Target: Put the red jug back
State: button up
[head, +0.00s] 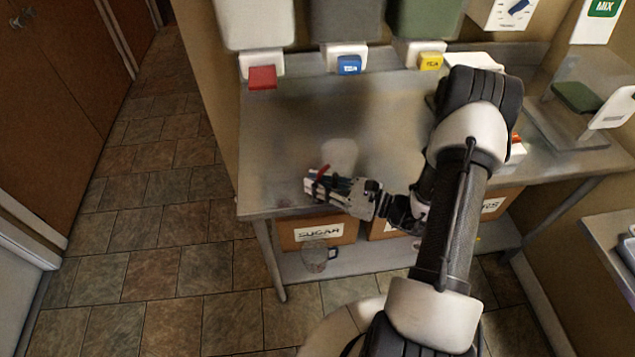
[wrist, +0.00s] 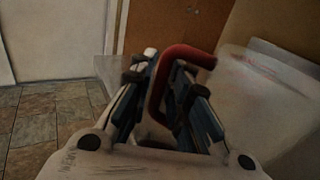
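The red jug has a clear, pale body (head: 340,153) and a red handle (head: 322,171). In the head view it is at the front left of the steel table, just behind my gripper. My gripper (head: 312,187) points left, low over the table's front edge. In the wrist view the red handle (wrist: 184,53) passes between the fingers (wrist: 165,72), which appear closed on its upright bar. The clear body (wrist: 262,85) is faint to the right. Whether the jug touches the table cannot be told.
The steel table (head: 285,130) is clear at left. Dispensers with red (head: 262,77), blue (head: 349,65) and yellow (head: 430,61) levers hang behind it. Another clear jug (head: 318,257) stands on the lower shelf, before the sugar box (head: 318,233). A scale (head: 575,98) is at right.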

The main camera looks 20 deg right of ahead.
jog(key=shift+o, duration=1.2)
